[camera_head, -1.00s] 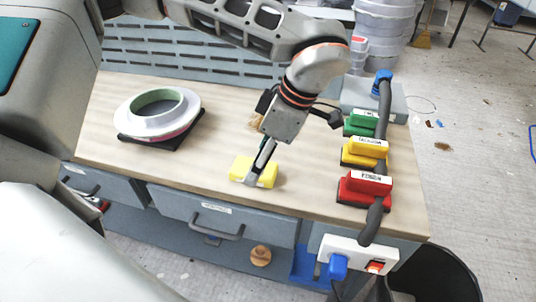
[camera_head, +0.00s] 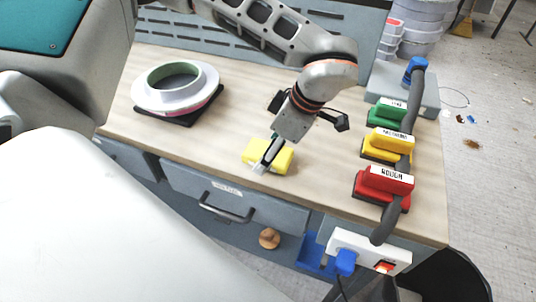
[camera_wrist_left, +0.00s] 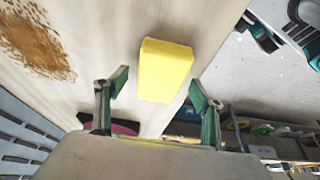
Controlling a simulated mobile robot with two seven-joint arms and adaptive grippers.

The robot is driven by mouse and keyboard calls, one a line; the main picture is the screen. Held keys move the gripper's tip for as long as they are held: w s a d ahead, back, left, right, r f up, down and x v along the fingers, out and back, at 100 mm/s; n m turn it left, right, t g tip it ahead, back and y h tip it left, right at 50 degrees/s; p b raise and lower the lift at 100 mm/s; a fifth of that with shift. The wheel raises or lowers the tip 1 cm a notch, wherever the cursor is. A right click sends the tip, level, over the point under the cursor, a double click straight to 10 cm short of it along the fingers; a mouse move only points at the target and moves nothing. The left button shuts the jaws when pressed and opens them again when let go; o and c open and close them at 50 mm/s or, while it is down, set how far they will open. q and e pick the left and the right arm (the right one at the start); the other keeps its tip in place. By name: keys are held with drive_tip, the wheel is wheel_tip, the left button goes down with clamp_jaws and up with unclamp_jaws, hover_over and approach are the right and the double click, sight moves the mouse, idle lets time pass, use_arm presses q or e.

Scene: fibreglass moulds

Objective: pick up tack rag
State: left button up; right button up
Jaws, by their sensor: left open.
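The tack rag is a yellow block-like cloth (camera_head: 284,160) lying on the wooden bench top near its front edge. It also shows in the left wrist view (camera_wrist_left: 165,70), just beyond the fingers. My left gripper (camera_head: 266,160) points down at the rag, and its fingers overlap the rag in the head view. In the left wrist view the gripper (camera_wrist_left: 158,88) is open, with one finger to each side of the rag's near end and gaps between. Contact with the rag is not visible. My right gripper is not in view.
A round white mould (camera_head: 208,78) sits on a dark base at the bench's left. A brown stain (camera_wrist_left: 35,40) marks the bench.

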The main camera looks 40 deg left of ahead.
use_arm(q)
drive_tip(key=shift+f, duration=0.1)
drive_tip(key=c, duration=1.1)
drive_tip(key=shift+w+r, duration=0.1)
drive_tip(key=shift+r, duration=0.5)
wheel_tip(320, 180, up, 19)
drive_tip(key=p, duration=0.2)
drive_tip(key=shift+p, duration=0.4)
drive_tip(key=shift+f, duration=0.1)
